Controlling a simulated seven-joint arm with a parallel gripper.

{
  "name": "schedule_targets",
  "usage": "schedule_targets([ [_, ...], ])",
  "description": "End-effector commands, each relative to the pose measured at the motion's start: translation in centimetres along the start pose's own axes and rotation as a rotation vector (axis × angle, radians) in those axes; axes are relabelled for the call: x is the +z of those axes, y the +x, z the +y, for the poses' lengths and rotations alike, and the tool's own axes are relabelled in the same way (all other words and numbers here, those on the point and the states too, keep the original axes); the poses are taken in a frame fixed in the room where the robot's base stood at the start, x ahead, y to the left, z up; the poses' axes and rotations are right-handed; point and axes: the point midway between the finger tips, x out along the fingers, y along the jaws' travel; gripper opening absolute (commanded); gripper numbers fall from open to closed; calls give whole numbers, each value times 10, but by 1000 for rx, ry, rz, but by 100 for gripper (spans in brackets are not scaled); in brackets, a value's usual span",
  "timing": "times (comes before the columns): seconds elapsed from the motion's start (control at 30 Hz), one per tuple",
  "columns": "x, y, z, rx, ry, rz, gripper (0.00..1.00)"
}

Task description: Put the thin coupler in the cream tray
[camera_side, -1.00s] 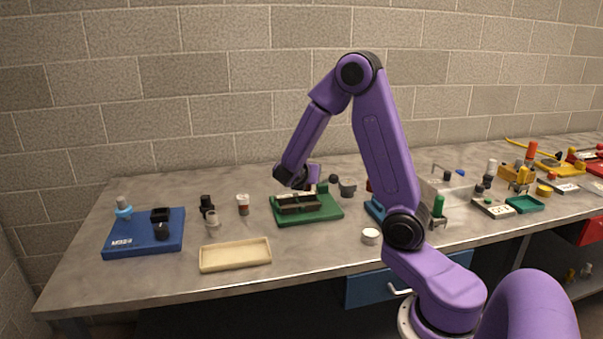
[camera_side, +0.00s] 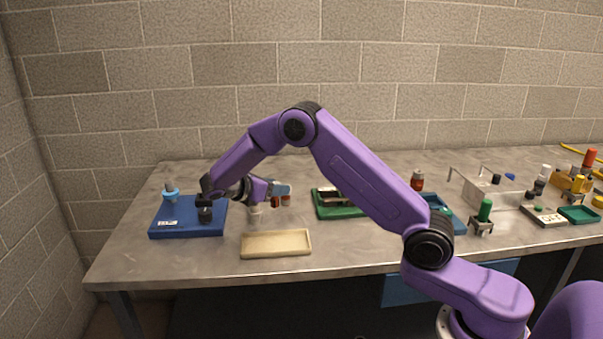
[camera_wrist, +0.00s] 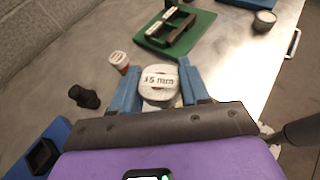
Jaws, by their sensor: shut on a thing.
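My gripper (camera_side: 282,189) is shut on a pale coupler marked "15 mm" (camera_wrist: 158,82). In the wrist view the coupler's top sits between the two blue fingers, and its lower part is mostly hidden. In the side view the fingers point right, above the table and behind the cream tray; the fingers mostly cover the coupler there. The cream tray (camera_side: 276,252) lies empty near the table's front edge, below the gripper in the picture. The tray does not show in the wrist view.
A pale fitting (camera_side: 255,215) stands behind the tray, below my gripper. A small red-and-white bottle (camera_wrist: 118,62) and a black fitting (camera_wrist: 85,97) stand nearby. A blue board (camera_side: 188,229) is at left. A green board (camera_side: 340,211) with a dark holder is right of the tray.

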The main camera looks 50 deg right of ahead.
Motion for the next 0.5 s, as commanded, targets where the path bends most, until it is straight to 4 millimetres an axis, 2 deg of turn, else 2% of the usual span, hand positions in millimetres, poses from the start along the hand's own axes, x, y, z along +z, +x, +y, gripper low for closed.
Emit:
schedule_targets([
  [0.03,-12,-11,3,-12,5,0,4],
  [0.2,-36,-35,6,-51,22,-1,4],
  [0.33,-46,-44,6,-66,29,-1,4],
  [0.5,-53,-45,6,-70,31,-2,4],
])
